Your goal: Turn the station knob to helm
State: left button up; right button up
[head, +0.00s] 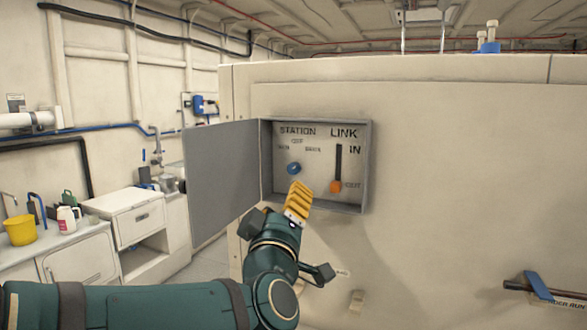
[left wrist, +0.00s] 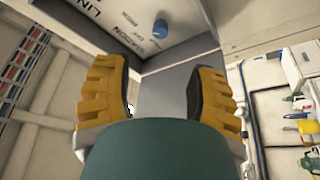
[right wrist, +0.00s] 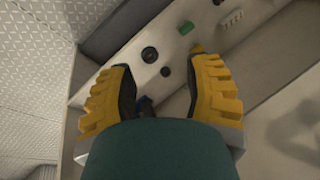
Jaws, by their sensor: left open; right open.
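The station knob is a small blue knob (head: 293,168) under the word STATION on the panel of an open grey box (head: 368,165). Small labels sit around it, OFF above; the side labels are too small to read, and I cannot tell where the knob points. The knob also shows in the left wrist view (left wrist: 160,28), beyond the fingertips. My left gripper (head: 298,203) is just below the knob in the head view, apparently apart from it. Its fingers are open and empty in the left wrist view (left wrist: 158,85). My right gripper (right wrist: 160,85) is open and empty, outside the head view.
The box's grey door (head: 222,180) stands open to the left. An orange LINK slider handle (head: 336,186) sits right of the knob, at OUT. A blue-handled lever (head: 539,286) is at lower right. The right wrist view shows a ledge with a black round fitting (right wrist: 150,54).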

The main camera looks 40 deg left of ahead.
aim_at(292, 170)
pick_arm(q)
jog(key=x, duration=1.2)
jog(key=shift+w+a, duration=0.2)
grip_shut()
